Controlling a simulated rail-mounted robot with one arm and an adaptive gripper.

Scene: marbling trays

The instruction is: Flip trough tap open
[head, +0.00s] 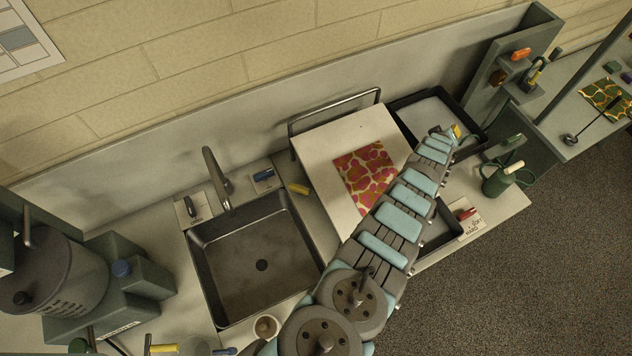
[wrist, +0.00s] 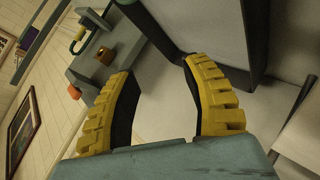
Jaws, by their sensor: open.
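A grey tap (head: 216,178) with a bent spout stands behind the dark sink trough (head: 196,262) at the left of the head view. A small dark lever (head: 190,206) sits on a pale plate beside it. A red handle (head: 466,213) lies on a pale labelled plate at the bench's front edge; I cannot tell which is the trough tap's lever. My gripper (wrist: 160,68) is open with yellow padded fingers and nothing between them in the wrist view. In the head view it is far right of the sink, near the black tray, mostly hidden behind my arm.
A white board (head: 318,143) with a red patterned sheet (head: 366,176) lies mid-bench. A black tray (head: 473,138) stands behind my gripper. A grey rack (head: 520,45) with an orange item (head: 520,54) rises at the back right. A green can (head: 497,181) stands at the bench's right end.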

